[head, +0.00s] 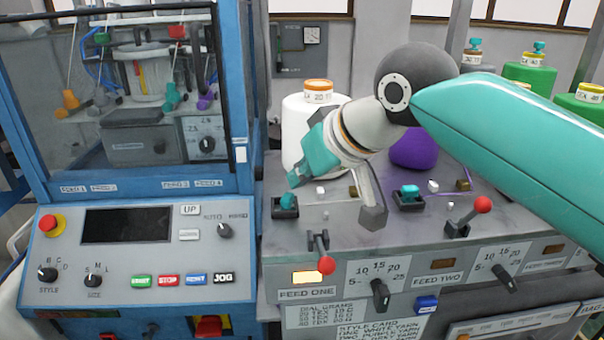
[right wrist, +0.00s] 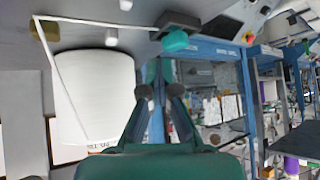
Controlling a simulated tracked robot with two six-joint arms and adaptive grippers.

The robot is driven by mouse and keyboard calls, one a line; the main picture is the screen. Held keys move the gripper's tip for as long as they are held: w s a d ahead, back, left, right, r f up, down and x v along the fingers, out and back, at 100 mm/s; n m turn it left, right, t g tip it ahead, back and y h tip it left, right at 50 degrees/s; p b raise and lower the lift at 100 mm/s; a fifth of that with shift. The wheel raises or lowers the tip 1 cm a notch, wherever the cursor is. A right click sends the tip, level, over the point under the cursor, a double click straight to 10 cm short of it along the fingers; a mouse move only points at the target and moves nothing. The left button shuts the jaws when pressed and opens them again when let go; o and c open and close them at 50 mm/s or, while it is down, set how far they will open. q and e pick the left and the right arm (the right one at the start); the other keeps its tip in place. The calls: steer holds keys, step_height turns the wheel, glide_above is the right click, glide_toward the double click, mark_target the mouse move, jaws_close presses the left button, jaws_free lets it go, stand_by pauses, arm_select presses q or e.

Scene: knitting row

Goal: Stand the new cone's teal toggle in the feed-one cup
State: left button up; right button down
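My right gripper (head: 293,179) is just above the toggle, pointing down to the left. In the right wrist view its fingers (right wrist: 160,72) show a gap with nothing between them, just short of the toggle. My left gripper is not in view.
The feed-two cup (head: 409,204) with another teal toggle (head: 410,190) is to the right, near a purple cone (head: 413,150). Red-knobbed levers (head: 326,264) stand along the front. The blue knitting machine (head: 130,255) is at the left. Green cones (head: 530,77) stand behind.

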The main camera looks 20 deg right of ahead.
steer(key=shift+w+a, duration=0.1)
steer(key=shift+a, duration=0.15)
steer(key=shift+w+a+f, duration=0.15)
steer(key=shift+w+a, duration=0.05)
steer(key=shift+a, duration=0.45)
steer(key=shift+w+a+f, duration=0.15)
steer(key=shift+a, duration=0.45)
steer(key=shift+w+a, duration=0.35)
steer(key=shift+w, duration=0.25)
stand_by(1.1)
steer(key=shift+r+p, duration=0.15)
steer(key=shift+p, duration=0.25)
steer(key=c, duration=1.4)
jaws_free()
